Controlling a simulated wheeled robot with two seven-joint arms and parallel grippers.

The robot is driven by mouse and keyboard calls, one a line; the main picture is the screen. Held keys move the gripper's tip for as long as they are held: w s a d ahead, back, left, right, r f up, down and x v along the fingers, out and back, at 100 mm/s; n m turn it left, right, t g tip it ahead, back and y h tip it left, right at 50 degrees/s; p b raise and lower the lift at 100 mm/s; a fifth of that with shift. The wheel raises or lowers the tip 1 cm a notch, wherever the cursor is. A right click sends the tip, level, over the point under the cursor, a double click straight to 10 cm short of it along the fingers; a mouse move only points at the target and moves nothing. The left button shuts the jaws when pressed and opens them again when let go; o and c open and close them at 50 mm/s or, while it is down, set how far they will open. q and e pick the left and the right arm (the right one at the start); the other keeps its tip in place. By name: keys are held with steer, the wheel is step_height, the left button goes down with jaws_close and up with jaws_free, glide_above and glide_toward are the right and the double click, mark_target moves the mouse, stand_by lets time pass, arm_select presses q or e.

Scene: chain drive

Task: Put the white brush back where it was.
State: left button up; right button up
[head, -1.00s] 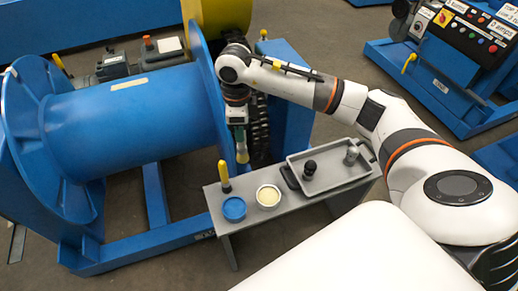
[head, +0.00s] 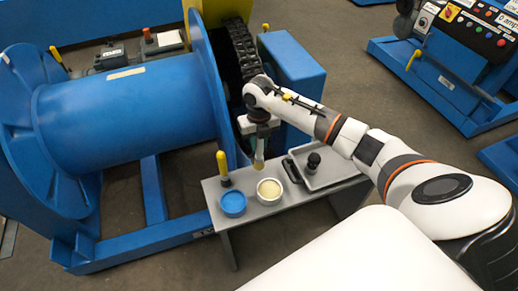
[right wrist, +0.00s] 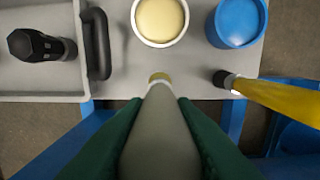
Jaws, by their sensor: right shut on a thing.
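My right gripper (head: 260,140) is shut on the white brush (head: 259,158), which points downward with its yellowish tip lowest. In the right wrist view the brush's pale handle (right wrist: 160,135) lies between the green fingers, with the tip by the bench's edge, just short of the white tub (right wrist: 160,18). That tub (head: 269,191) holds cream-coloured stuff and stands on the grey bench (head: 262,211). I cannot tell how high the tip is above the bench. My left gripper is out of view.
A blue tub (head: 232,204) stands left of the white tub, and a yellow-handled tool (head: 222,166) stands upright behind it. A grey tray (head: 328,178) with a black-knobbed item (head: 313,162) is on the right. The blue drum (head: 130,115) and dark chain (head: 243,50) are behind.

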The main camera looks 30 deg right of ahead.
mark_target(259, 150)
step_height(259, 150, down, 4)
steer(key=shift+r, duration=0.2)
steer(key=o, duration=1)
steer(key=shift+f, duration=0.1)
steer(key=shift+r, duration=0.45)
step_height(259, 150, up, 12)
steer(key=shift+f, duration=0.25)
